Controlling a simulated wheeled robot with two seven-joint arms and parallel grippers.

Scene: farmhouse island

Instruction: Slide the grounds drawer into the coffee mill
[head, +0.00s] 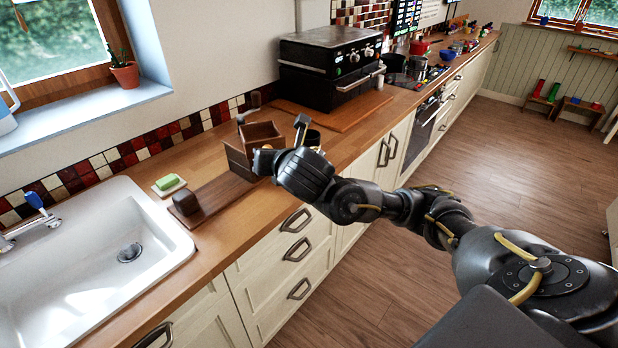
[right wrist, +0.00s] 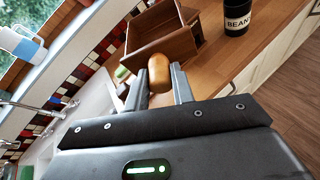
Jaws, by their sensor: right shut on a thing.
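A brown wooden box with an open top (head: 262,131) stands on the counter, at the back end of a dark board. It also shows in the right wrist view (right wrist: 160,38). It looks like part of the coffee mill; I cannot tell where mill body and drawer meet. My right gripper (head: 262,163) is at the front of the box. In the right wrist view my right gripper (right wrist: 158,88) is shut on a rounded wooden knob (right wrist: 158,68), which looks like the drawer's knob. How far the drawer sits in the mill is hidden. My left gripper is out of view.
A black BEANS jar (right wrist: 238,16) stands right of the box. The dark board (head: 215,207) bears a small dark block (head: 185,203). A green sponge (head: 167,182) lies on a dish beside the white sink (head: 90,262). A black oven (head: 330,68) stands farther back.

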